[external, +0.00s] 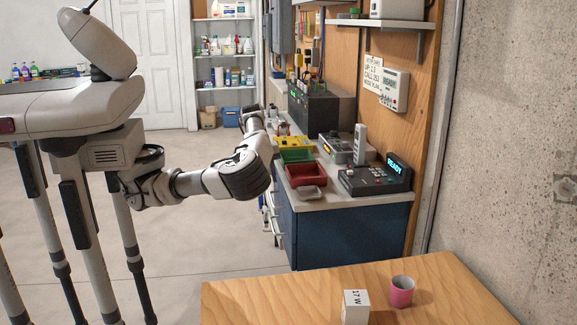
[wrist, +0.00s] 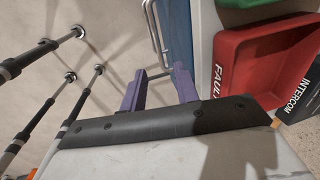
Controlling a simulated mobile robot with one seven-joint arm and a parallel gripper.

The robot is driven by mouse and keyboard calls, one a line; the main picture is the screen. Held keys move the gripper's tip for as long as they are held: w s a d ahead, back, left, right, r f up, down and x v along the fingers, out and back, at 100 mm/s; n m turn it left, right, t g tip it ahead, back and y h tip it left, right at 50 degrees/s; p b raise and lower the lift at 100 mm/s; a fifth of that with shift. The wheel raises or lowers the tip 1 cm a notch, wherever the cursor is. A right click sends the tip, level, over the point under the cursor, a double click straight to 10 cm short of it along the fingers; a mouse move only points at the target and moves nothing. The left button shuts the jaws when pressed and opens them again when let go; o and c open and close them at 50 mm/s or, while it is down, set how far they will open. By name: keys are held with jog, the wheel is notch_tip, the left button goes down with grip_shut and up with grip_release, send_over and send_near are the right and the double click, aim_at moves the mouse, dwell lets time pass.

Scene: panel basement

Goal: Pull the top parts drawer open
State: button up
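The blue parts cabinet (external: 345,235) stands under the bench, its drawer front turned left in the external view. Pale bar handles (external: 276,225) show on that front. In the wrist view a metal bar handle (wrist: 152,30) stands out from the blue front (wrist: 179,35), just beyond my fingertips. I cannot tell for sure which drawer it belongs to. My gripper (wrist: 160,85) has two purple fingers set apart, with no object held between them. A greyish bar shows past the gap; contact is not visible. In the external view my arm hides the fingers.
The red bin (wrist: 250,65) is close to my gripper. A wooden table (external: 440,290) stands in front. Floor left is open.

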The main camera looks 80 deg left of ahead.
aim_at(272, 201)
jog(key=f, duration=0.2)
jog(key=w+f, duration=0.1)
jog(key=f, duration=0.4)
jog(key=shift+w+p, duration=0.15)
jog(key=shift+p, duration=0.15)
grip_shut()
